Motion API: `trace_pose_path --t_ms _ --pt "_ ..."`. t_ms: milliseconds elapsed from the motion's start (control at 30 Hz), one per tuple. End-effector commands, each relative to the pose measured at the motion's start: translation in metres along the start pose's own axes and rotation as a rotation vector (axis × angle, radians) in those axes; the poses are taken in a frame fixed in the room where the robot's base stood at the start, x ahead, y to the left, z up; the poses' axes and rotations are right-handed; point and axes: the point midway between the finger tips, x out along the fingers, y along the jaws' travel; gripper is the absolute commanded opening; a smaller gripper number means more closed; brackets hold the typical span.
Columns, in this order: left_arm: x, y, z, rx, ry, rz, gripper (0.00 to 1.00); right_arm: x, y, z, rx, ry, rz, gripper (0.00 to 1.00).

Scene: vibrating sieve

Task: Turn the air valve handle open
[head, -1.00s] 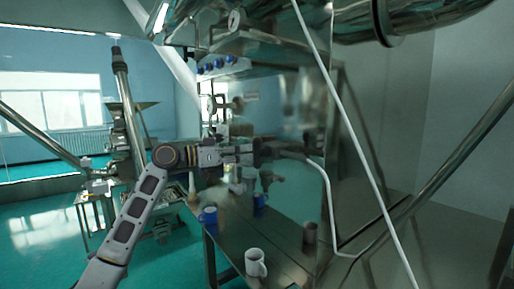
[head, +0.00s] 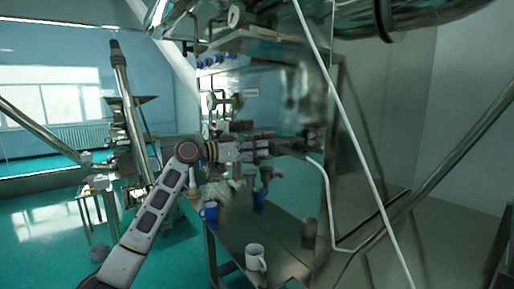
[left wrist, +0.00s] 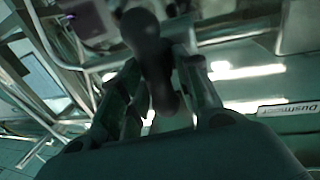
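The air valve handle is a dark, rounded lever; in the left wrist view the handle (left wrist: 152,60) runs down between the two fingers. My left gripper (head: 268,148) reaches in from the left, in front of the steel machine, at the valve where the pale hose starts. In the left wrist view the left gripper (left wrist: 160,75) has one finger on each side of the handle and appears shut on it. In the head view the valve is small and partly hidden by the fingers. My right gripper is in neither view.
A pale hose (head: 327,185) bends down from the valve. A steel table (head: 232,235) below carries a white mug (head: 255,257) and blue mugs (head: 209,211). A thin white pole (head: 350,125) crosses in front of the machine on the right.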

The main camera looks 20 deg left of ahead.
Motion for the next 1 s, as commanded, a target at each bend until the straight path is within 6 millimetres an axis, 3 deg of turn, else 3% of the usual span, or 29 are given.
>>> trace_pose_path --t_ms 33,200,633,1000 --pt "0.0 0.0 0.0 0.0 0.0 0.0 0.22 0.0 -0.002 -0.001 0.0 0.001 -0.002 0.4" --pt "0.0 0.0 0.0 0.0 0.0 0.0 0.0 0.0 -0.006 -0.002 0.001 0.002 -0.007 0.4" --pt "0.0 0.001 -0.001 0.05 -0.008 0.0 0.0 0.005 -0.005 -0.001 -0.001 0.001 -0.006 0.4" --pt "0.0 0.004 0.0 0.274 -0.051 -0.001 0.0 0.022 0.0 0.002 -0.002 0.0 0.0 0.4"
